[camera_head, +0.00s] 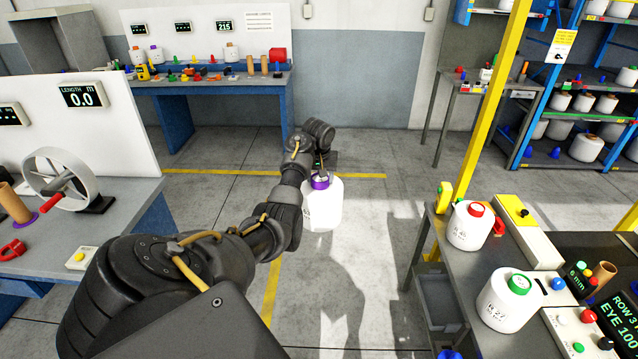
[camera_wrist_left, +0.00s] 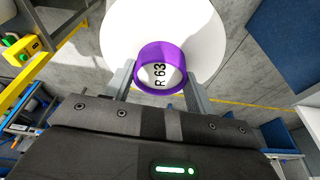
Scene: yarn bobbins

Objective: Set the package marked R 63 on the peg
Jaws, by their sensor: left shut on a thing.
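The package marked R 63 (camera_head: 322,210) is a white, rounded bobbin with a purple ring at its top. My left gripper (camera_head: 322,168) is shut on it at the purple ring and holds it over the open floor. In the left wrist view, the package (camera_wrist_left: 205,28) shows its label R 63 inside the purple ring, and the two fingers of the gripper (camera_wrist_left: 160,82) press on either side of the ring. I cannot make out the peg with certainty. My right gripper is not in view.
A table (camera_head: 440,262) at right carries a red-topped package (camera_head: 470,228), a green-topped package (camera_head: 505,305) and control boxes. A yellow post (camera_head: 492,110) rises by it. A bench with a hand wheel (camera_head: 62,180) is at left, a blue-legged bench (camera_head: 215,84) behind. Shelves (camera_head: 580,115) hold several packages.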

